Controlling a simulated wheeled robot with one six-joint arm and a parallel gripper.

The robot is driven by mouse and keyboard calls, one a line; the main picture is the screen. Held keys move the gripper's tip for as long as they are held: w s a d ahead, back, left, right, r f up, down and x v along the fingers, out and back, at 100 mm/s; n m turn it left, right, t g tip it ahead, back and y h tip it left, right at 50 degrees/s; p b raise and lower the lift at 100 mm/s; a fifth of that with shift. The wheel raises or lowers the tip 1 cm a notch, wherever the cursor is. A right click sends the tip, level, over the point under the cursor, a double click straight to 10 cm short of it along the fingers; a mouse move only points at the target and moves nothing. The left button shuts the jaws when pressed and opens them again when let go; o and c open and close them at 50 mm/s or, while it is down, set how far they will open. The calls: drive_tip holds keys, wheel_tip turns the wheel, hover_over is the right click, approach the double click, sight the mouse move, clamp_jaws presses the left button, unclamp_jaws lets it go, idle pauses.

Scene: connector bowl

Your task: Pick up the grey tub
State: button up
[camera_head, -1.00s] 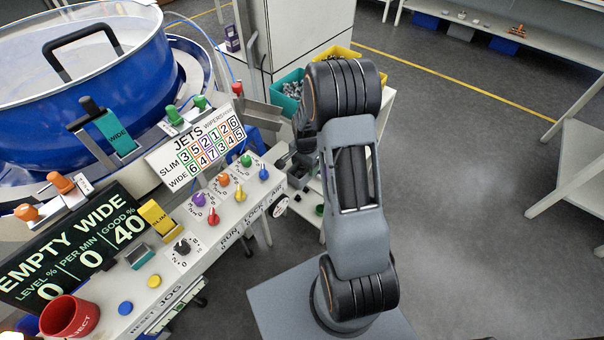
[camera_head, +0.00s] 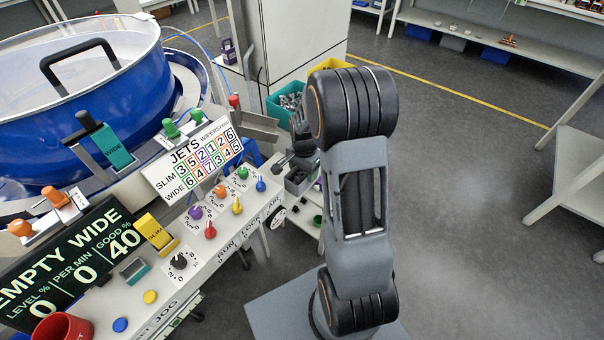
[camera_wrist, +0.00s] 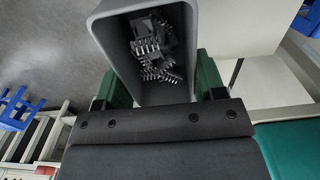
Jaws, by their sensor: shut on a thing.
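The grey tub (camera_wrist: 112,48) is large in the wrist view, with its open mouth facing the camera and several small dark connectors (camera_wrist: 158,50) inside. My gripper (camera_wrist: 160,84) is shut on the tub, with one green finger pad against each side of it. In the head view, the tub (camera_head: 298,183) shows small just left of my arm, by the white stand. My gripper is mostly hidden behind my arm there. I cannot tell whether the tub's underside touches anything.
A teal bin (camera_head: 276,108) and a yellow bin (camera_head: 332,65) stand close behind. The blue bowl feeder (camera_head: 100,100) and the control panel (camera_head: 215,215) with knobs are to the left. A white table (camera_head: 575,180) is at right. Grey floor (camera_head: 470,210) between is clear.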

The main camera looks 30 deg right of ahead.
sight(306, 188)
drive_tip(key=s+r, duration=0.1)
drive_tip(key=r, duration=0.1)
drive_tip(key=s+a+r, duration=0.1)
drive_tip(key=s+r, duration=0.1)
drive_tip(key=shift+r, duration=0.1)
drive_tip(key=s+a+r, duration=0.2)
drive_tip(key=s+r, duration=0.1)
drive_tip(key=s, duration=0.5)
drive_tip(key=shift+s+r, duration=0.2)
drive_tip(key=shift+s, duration=0.05)
drive_tip(key=shift+a, duration=0.15)
